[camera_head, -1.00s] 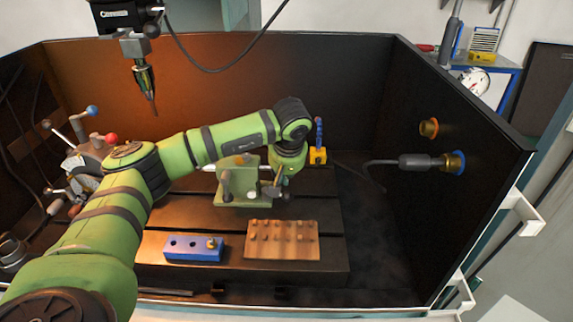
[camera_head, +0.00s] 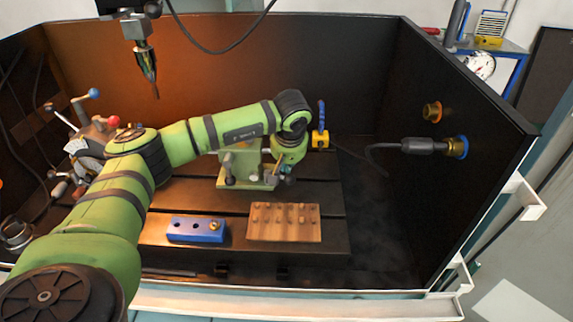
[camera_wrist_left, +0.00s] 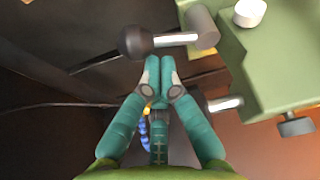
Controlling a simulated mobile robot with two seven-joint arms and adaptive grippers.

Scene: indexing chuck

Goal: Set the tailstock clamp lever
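The tailstock (camera_head: 243,167) is a pale green block fixture on the dark slotted table in the head view. In the left wrist view its green body (camera_wrist_left: 275,60) fills the upper right. A clamp lever with a black ball knob (camera_wrist_left: 134,42) and a silver rod sticks out to the left from a grey cylinder. A second short silver rod (camera_wrist_left: 222,103) sits lower on the body. My left gripper (camera_wrist_left: 160,75) has its teal fingertips together just below the knobbed lever, with nothing visible between them. In the head view the left gripper (camera_head: 282,168) is at the tailstock's right side, partly hidden.
A blue block with holes (camera_head: 196,230) and a wooden peg block (camera_head: 284,223) lie in front of the tailstock. A yellow block with a blue lever (camera_head: 320,138) stands behind right. A spindle tool (camera_head: 146,65) hangs above. Dark walls enclose the table; a hose fitting (camera_head: 420,146) juts from the right wall.

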